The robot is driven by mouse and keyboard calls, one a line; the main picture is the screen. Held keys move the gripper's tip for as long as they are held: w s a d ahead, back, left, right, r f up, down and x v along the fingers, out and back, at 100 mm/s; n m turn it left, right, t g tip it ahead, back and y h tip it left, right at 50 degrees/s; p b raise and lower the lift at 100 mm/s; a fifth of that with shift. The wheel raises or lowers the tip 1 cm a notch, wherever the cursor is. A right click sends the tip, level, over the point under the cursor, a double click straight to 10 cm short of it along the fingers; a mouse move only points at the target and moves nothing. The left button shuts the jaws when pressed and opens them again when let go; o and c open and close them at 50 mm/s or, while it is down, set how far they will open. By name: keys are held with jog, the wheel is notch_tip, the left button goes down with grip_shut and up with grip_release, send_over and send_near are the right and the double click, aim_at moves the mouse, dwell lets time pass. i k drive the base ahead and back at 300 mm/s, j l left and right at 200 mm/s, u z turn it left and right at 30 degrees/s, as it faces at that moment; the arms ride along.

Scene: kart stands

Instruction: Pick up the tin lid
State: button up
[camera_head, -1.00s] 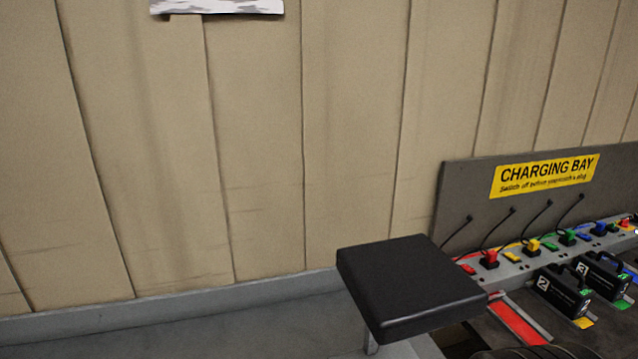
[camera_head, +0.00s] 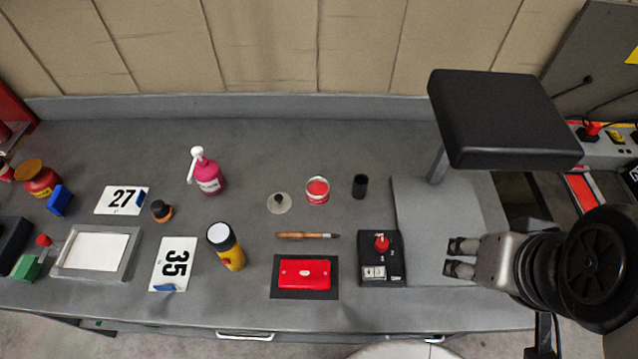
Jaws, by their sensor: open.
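My gripper (camera_head: 450,257) is at the right of the view, fingers pointing left, open and empty. It is well to the right of the lid, over or near a grey raised panel.
A black box with a red knob (camera_head: 381,262) and a black cup (camera_head: 360,186) stand between gripper and lid. A brush (camera_head: 308,235) and red case (camera_head: 305,273) lie in front. A black padded block (camera_head: 505,115) stands behind the gripper. A pink bottle (camera_head: 208,174) stands left.

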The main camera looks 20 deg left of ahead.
aim_at(279, 202)
jog(key=u, duration=1.4)
